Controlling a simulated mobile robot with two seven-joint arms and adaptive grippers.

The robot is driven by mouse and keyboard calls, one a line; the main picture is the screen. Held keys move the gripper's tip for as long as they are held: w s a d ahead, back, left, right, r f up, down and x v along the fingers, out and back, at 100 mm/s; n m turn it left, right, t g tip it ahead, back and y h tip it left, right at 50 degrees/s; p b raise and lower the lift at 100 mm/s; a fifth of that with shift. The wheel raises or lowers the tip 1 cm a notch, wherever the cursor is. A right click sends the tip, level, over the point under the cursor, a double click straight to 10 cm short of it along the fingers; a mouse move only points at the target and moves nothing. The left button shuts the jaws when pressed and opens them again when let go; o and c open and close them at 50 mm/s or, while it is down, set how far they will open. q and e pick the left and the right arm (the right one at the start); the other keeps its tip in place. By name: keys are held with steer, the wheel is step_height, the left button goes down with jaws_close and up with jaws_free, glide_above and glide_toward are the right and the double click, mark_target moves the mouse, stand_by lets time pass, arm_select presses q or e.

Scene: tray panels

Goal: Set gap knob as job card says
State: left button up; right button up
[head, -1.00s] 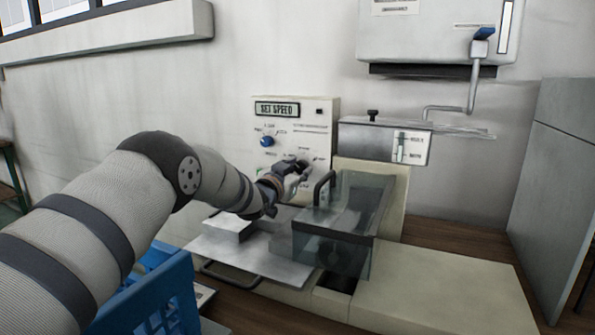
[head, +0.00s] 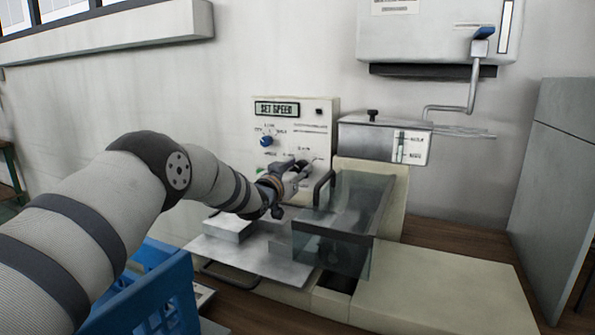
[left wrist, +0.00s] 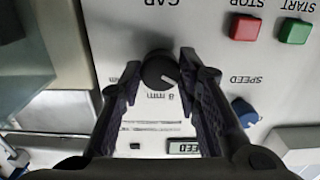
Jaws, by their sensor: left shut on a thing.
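The black gap knob (left wrist: 157,72) is on the cream control panel (head: 325,118), under the upside-down word GAP in the left wrist view. Its white mark points to the lower right there, beside the "8 mm" label. My left gripper (left wrist: 160,66) is shut on the knob, one finger on each side. In the head view my left gripper (head: 296,172) is at the lower right of the panel and hides the knob. The panel display (head: 277,108) reads SET SPEED. I cannot make out a job card's text. My right gripper is not in view.
A blue speed knob (head: 267,141) is on the panel. Red (left wrist: 246,27) and green (left wrist: 295,31) buttons sit near the gripper. A clear guard with a black handle (head: 324,187) stands right of the gripper. A metal tray (head: 250,258) lies below, with a blue crate (head: 150,290) in front.

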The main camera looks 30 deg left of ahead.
arm_select(q)
steer(key=o, duration=1.1)
steer(key=shift+o, duration=0.2)
steer(key=s, duration=1.2)
steer(key=shift+d, duration=0.35)
